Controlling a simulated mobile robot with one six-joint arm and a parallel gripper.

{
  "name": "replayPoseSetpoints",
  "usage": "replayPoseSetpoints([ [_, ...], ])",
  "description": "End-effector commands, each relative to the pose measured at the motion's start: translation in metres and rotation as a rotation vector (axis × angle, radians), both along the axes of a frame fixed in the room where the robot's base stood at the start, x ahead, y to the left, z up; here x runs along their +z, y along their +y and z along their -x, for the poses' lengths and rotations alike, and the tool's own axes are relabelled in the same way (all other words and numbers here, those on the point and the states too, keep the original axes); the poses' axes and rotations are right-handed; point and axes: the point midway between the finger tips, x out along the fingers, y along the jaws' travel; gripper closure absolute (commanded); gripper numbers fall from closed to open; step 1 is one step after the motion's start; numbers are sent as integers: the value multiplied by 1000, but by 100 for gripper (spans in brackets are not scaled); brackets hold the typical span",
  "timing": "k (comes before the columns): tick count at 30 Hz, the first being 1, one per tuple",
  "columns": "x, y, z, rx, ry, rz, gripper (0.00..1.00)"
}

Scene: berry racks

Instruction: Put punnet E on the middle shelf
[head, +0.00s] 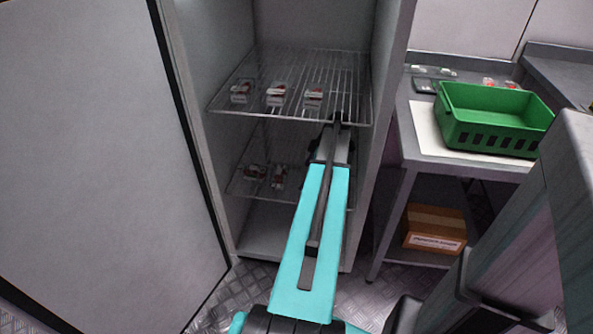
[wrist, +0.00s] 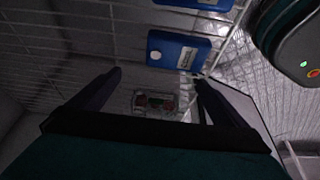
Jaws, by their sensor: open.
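In the wrist view a small clear punnet (wrist: 153,102) with red and dark contents shows between the fingers of my gripper (wrist: 158,77). The fingers are apart, with no visible hold on it; I cannot tell how far below them it lies. Its letter is not readable, so I cannot tell whether it is punnet E. Three punnets (head: 276,95) stand on the upper wire shelf (head: 345,85). More punnets (head: 254,172) are on the wire shelf below (head: 240,190), partly hidden by my arm.
Blue labelled blocks (wrist: 179,50) lie near the right finger in the wrist view. The cabinet's door (head: 90,150) stands at the left. A green crate (head: 492,118) sits on the bench at the right, with a cardboard box (head: 434,228) beneath.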

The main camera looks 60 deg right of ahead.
Motion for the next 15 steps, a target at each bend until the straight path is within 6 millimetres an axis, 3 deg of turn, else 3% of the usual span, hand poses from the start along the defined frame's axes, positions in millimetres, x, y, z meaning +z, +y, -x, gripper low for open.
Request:
replayPoseSetpoints([
  [6,0,-5,16,-1,0,0,3],
  [15,0,-5,17,0,0,0,3],
])
